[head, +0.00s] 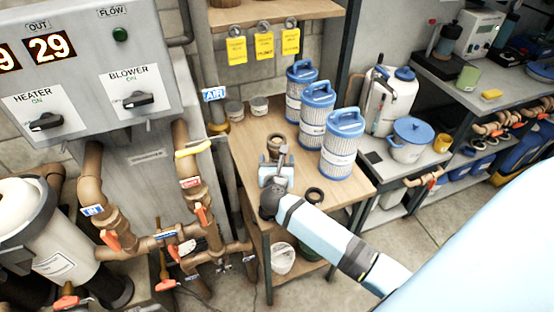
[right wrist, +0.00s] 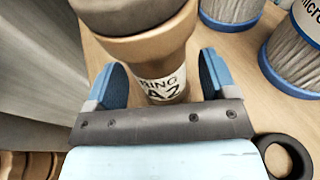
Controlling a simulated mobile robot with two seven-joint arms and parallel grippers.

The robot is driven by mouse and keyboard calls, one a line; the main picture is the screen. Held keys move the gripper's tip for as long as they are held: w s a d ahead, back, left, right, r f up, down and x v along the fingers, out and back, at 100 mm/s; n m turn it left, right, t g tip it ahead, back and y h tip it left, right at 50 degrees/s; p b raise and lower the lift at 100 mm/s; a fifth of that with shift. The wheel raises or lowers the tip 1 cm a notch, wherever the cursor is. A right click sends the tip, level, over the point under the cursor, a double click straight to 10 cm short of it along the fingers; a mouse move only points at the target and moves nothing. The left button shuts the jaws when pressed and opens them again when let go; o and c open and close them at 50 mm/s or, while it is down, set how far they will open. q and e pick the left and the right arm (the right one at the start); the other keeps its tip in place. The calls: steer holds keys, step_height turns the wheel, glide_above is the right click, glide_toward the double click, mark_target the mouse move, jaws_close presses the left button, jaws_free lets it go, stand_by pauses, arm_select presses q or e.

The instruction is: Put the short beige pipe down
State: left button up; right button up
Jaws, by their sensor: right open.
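The short beige pipe (head: 275,142) stands upright on the wooden bench (head: 245,150), with a dark grey top. It shows larger in the right wrist view (right wrist: 150,50), with a white label reading "A2" on its lower part. My right gripper (head: 276,166) is at the pipe's near side. In the right wrist view its blue fingers (right wrist: 160,82) stand open on either side of the pipe, with a visible gap at each side. The pipe's lower end is partly hidden by the gripper body. My left gripper is not in view.
Several blue-capped filter cartridges (head: 312,110) stand close to the right of the pipe. A black ring (head: 314,196) lies near the bench's front edge. Small tins (head: 258,106) stand behind. Brown plumbing with a yellow-handled valve (head: 194,148) is to the left.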

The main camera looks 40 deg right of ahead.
steer(key=v, duration=1.1)
steer(key=s+m+g, duration=0.1)
steer(key=s+m, duration=0.1)
steer(key=s+d+f+m+g+y, duration=0.1)
steer(key=s+m, duration=0.1)
steer(key=m, duration=0.1)
steer(key=s+m+g, duration=0.1)
steer(key=s+m, duration=0.1)
steer(key=m, duration=0.1)
steer(key=shift+d+f, duration=0.15)
steer(key=shift+f, duration=0.1)
steer(key=s+a+r+m+g+y, duration=0.2)
steer(key=s+m+g+y, duration=0.15)
steer(key=s+m, duration=0.55)
steer(key=s+a+r+m+g+y, duration=0.1)
steer(key=s+a+m+g+y, duration=0.3)
steer(key=s+m, duration=0.55)
steer(key=w+a+f+t+y+p, duration=0.4)
steer(key=w+a+f+t, duration=0.1)
steer(key=w+f+t, duration=0.2)
steer(key=shift+f+n+t, duration=0.35)
steer(key=shift+f+t, duration=0.55)
steer(key=shift+t, duration=0.05)
